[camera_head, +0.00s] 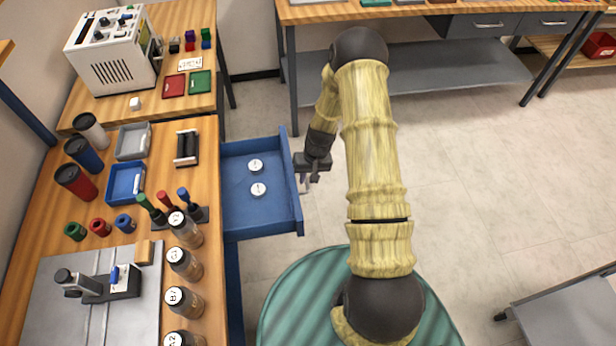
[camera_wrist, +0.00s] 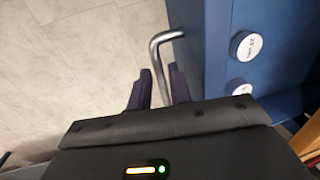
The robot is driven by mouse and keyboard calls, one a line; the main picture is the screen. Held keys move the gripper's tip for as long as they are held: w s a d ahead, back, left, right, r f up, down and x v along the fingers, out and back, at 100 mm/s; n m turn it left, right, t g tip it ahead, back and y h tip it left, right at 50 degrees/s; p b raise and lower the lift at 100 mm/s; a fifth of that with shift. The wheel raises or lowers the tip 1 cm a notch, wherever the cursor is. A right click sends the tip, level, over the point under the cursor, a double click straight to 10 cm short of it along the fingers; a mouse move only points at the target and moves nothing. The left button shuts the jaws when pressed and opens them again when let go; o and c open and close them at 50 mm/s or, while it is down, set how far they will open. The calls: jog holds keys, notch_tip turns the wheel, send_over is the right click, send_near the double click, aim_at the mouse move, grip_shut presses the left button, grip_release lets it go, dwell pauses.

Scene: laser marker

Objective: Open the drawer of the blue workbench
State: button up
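The blue workbench's drawer (camera_head: 262,215) is pulled out to the right from under the wooden top in the head view. Two round white-topped pieces lie inside it. In the wrist view its blue front (camera_wrist: 205,50) carries a bent metal handle (camera_wrist: 158,62). My gripper (camera_head: 309,183) is at the drawer's front face, near the handle. In the wrist view the two dark fingers of my gripper (camera_wrist: 160,78) stand apart on either side of the handle bar, with visible gaps. The handle's lower end is hidden behind the gripper body.
The workbench top (camera_head: 205,220) holds bottles, cups, trays and a stamp rack. A white device (camera_head: 112,62) stands on the table behind. Another workbench (camera_head: 400,75) is at the back. A grey surface (camera_head: 570,315) is at lower right. Floor (camera_head: 470,190) right of my arm is clear.

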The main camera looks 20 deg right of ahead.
jog(key=d+r+b, duration=0.1)
jog(key=d+r, duration=0.2)
jog(key=r, duration=1.4)
jog(key=shift+s+d, duration=0.15)
jog(key=shift+s, duration=0.05)
jog(key=s+a+r+n+t+h+p, duration=0.1)
jog(key=s+a+r, duration=0.5)
jog(key=s+r, duration=0.8)
jog(key=shift+s+a+r+t+h+p, duration=0.25)
jog(key=shift+s+t+h+p, duration=0.4)
jog(key=shift+s+p, duration=0.55)
